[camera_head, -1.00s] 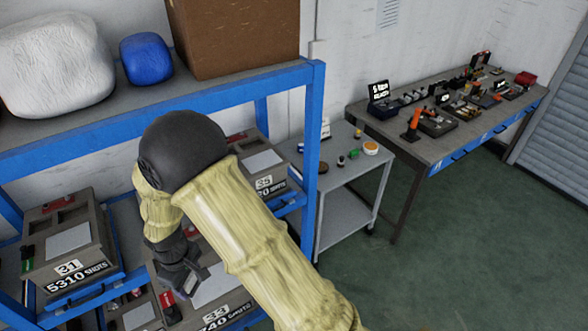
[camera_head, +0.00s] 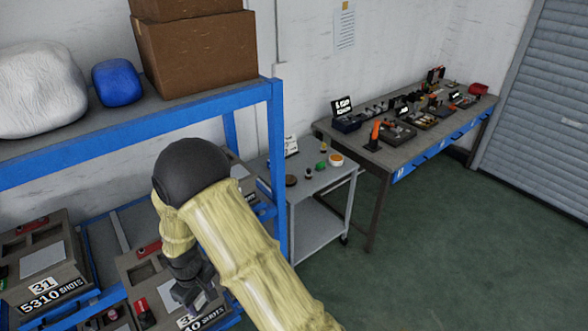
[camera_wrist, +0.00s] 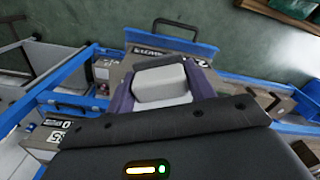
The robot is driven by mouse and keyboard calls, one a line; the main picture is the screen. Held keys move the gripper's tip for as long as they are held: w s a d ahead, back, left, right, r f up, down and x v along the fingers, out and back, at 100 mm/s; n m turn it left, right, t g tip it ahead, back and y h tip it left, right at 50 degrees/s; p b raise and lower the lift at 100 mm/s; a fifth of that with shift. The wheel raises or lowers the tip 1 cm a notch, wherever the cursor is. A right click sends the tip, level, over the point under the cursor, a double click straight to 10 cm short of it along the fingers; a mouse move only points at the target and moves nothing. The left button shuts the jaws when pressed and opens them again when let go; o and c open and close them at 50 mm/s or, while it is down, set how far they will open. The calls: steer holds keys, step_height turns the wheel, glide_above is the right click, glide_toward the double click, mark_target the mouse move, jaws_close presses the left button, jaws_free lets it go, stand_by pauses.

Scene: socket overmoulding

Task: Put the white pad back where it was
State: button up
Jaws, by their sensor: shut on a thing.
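In the wrist view, a pale grey-white block, which looks like the white pad (camera_wrist: 158,82), sits between the two dark purplish fingers of my gripper (camera_wrist: 164,90). My gripper is shut on it. A grey mould box with a number label (camera_wrist: 198,58) lies behind and below the pad. In the head view, my gripper (camera_head: 192,292) points down over the lower shelf, above a mould box marked 740 SHOTS (camera_head: 210,318). The pad is hard to make out there, and my arm covers part of that box.
A mould box marked 31, 5310 SHOTS (camera_head: 42,262) stands at left. The blue shelf frame (camera_head: 277,170) rises beside my arm, with a white sack (camera_head: 40,88), blue bundle (camera_head: 117,82) and cartons (camera_head: 195,50) on top. A grey trolley (camera_head: 318,180) and workbench (camera_head: 375,155) stand right.

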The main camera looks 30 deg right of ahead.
steer(key=w+d+f+m, duration=0.1)
steer(key=d+f+m, duration=0.15)
steer(key=d, duration=0.45)
steer(key=w+d+f+m, duration=0.1)
steer(key=d+f+m, duration=0.15)
steer(key=d, duration=0.45)
steer(key=d+f+m+b, duration=0.2)
steer(key=d+f+b, duration=0.6)
steer(key=f, duration=0.3)
steer(key=shift+s+d+f+b, duration=0.15)
steer(key=shift+s+f+b, duration=0.1)
steer(key=shift+s+b, duration=0.1)
steer(key=shift+w+d, duration=0.2)
